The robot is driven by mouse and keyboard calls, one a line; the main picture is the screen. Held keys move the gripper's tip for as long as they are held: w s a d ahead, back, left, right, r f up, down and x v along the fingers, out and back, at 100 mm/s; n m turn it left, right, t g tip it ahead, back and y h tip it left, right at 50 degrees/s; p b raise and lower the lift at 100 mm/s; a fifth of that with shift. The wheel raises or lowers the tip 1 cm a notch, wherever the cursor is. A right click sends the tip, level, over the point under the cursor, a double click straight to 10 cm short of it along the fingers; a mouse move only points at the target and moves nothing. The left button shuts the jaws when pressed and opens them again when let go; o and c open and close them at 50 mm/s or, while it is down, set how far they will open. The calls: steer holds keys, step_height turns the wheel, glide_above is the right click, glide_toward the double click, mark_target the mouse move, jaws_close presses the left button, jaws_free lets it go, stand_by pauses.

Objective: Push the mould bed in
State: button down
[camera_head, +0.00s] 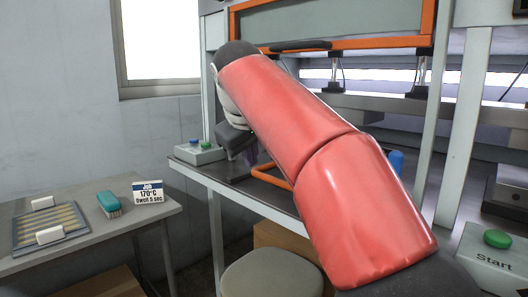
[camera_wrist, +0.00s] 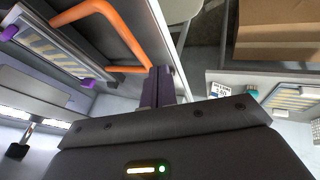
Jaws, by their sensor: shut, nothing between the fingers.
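The mould bed (camera_wrist: 62,56) shows in the wrist view at the upper left, a grey plate with pale strips and purple end pieces. Its orange handle (camera_wrist: 118,27) runs beside it, bending toward my fingers; part of this handle (camera_head: 270,175) shows in the head view beside my arm. My gripper (camera_wrist: 160,78) is shut and empty, its dark fingers close to the handle's near edge; I cannot tell whether they touch. In the head view my gripper (camera_head: 238,146) is partly hidden by my red-sleeved arm, which also covers most of the bed.
The press frame (camera_head: 335,44) has pale posts and an orange-edged top. A button box (camera_head: 200,155) stands left, a Start box (camera_head: 493,258) right. A stool (camera_head: 270,275) stands below.

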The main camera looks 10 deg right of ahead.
steer(key=shift+w+d+f+b, duration=0.15)
steer(key=shift+w+d+f, duration=0.55)
steer(key=shift+w+f, duration=0.4)
steer(key=shift+w+d+f+b, duration=0.15)
steer(key=shift+w+d+f, duration=0.6)
steer(key=shift+w+f, duration=0.4)
steer(key=shift+w+d+f+b, duration=0.15)
steer(key=shift+w+d+f, duration=0.55)
steer(key=shift+w+f, duration=0.4)
steer(key=shift+s+f, duration=0.15)
steer(key=shift+s, duration=0.05)
